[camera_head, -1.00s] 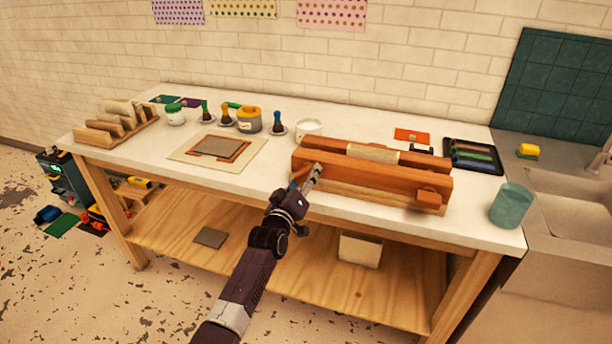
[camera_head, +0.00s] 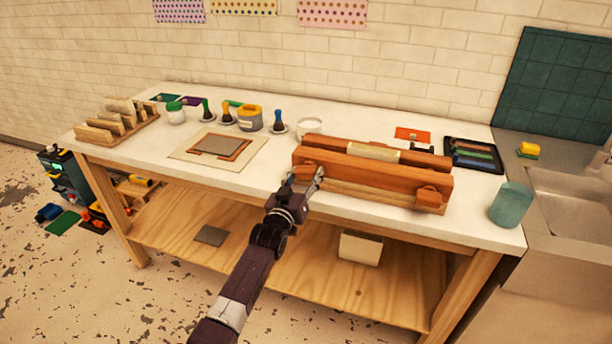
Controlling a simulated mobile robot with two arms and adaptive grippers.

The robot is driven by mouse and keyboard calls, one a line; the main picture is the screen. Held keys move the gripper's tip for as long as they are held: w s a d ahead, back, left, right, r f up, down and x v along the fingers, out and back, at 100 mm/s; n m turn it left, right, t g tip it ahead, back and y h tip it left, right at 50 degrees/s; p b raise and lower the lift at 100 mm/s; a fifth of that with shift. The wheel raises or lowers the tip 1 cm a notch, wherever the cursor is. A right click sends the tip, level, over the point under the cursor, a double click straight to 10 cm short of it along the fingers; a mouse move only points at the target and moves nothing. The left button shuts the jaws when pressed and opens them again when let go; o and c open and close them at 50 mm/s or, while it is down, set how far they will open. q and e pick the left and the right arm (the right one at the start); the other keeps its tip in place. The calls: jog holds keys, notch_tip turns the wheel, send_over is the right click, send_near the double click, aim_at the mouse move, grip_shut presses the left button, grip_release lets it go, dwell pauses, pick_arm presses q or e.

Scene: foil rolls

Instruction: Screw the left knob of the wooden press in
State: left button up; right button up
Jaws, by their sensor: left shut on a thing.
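The wooden press (camera_head: 372,182) lies along the front of the white worktop, right of the middle, with a pale bundle (camera_head: 373,151) between its reddish-brown bars. Its left knob (camera_head: 303,172) is at the left end of the front bar. My left gripper (camera_head: 306,181) is shut on this knob from the front, and its fingers hide part of it. The right knob (camera_head: 429,196) stands out at the right end of the front bar, untouched. My right gripper is not in view.
A board with a grey plate (camera_head: 219,146) lies left of the press. Several brushes and jars (camera_head: 249,120) stand behind it. A teal cup (camera_head: 511,205) stands at the right front, near the sink (camera_head: 572,197). Bare worktop lies between the press and the cup.

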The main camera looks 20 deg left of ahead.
pick_arm(q)
jog(key=shift+s+f, duration=0.15)
jog(key=shift+f, duration=0.35)
jog(key=o, duration=1.2)
jog(key=shift+s+r, duration=0.15)
jog(key=shift+r, duration=0.3)
jog(key=shift+c, duration=0.2)
jog(key=s, duration=1.2)
jog(key=shift+a, duration=0.2)
